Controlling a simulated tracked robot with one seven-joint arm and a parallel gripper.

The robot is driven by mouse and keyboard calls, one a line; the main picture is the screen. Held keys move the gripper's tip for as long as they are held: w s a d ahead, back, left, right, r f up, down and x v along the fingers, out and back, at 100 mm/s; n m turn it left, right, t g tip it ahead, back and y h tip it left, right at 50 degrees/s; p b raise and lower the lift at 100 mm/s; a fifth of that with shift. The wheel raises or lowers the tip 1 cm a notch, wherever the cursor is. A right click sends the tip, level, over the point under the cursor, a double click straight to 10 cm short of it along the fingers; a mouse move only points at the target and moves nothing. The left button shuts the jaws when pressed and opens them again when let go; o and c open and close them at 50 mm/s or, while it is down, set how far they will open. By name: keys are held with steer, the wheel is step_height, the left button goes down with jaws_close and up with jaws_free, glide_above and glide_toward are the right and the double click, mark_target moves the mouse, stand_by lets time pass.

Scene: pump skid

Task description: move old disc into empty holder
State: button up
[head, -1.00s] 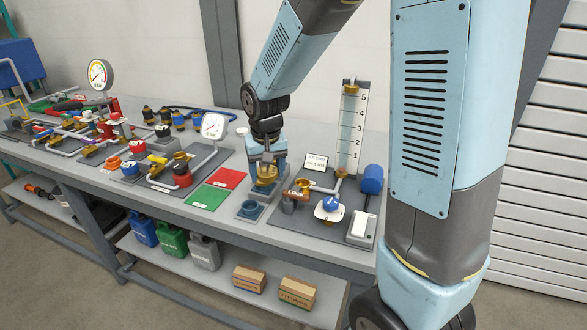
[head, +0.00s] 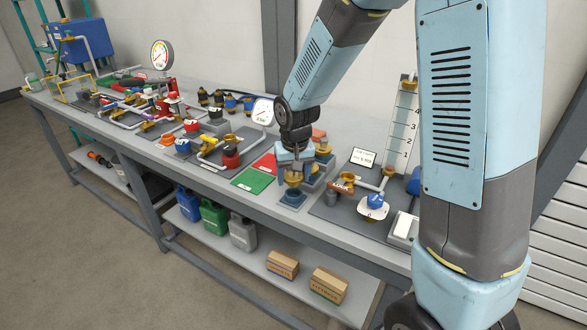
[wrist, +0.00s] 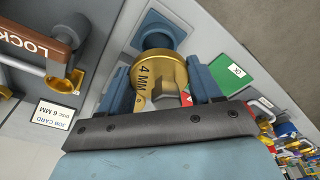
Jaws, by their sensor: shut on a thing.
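My gripper (head: 293,172) is shut on a brass disc, marked "4 MM" in the wrist view (wrist: 158,75), with its blue fingers on either side of the disc's hub. The disc (head: 293,180) is held just above the empty blue round holder (head: 292,198) at the front of the bench. In the wrist view the holder's blue ring (wrist: 157,32) shows partly behind the disc. I cannot tell whether disc and holder touch. Behind my gripper, another holder carries a brass piece (head: 323,149), partly hidden.
A red mat (head: 265,164) and a green mat (head: 249,180) lie to the left. To the right are a pipe with a "LOCK" tag (head: 343,184), a blue-knobbed valve (head: 374,202) and a job card (wrist: 58,113) reading disc 6 MM. A sight gauge stands behind.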

steer(key=shift+f, duration=0.65)
steer(key=shift+f, duration=1.75)
stand_by(1.2)
steer(key=o, duration=1.3)
steer(key=shift+c, duration=0.2)
steer(key=r, duration=0.4)
steer(key=s+r, duration=0.1)
steer(key=r, duration=0.3)
steer(key=s+r, duration=0.1)
steer(key=r, duration=0.3)
steer(key=shift+d+r, duration=0.1)
steer(key=shift+r, duration=0.7)
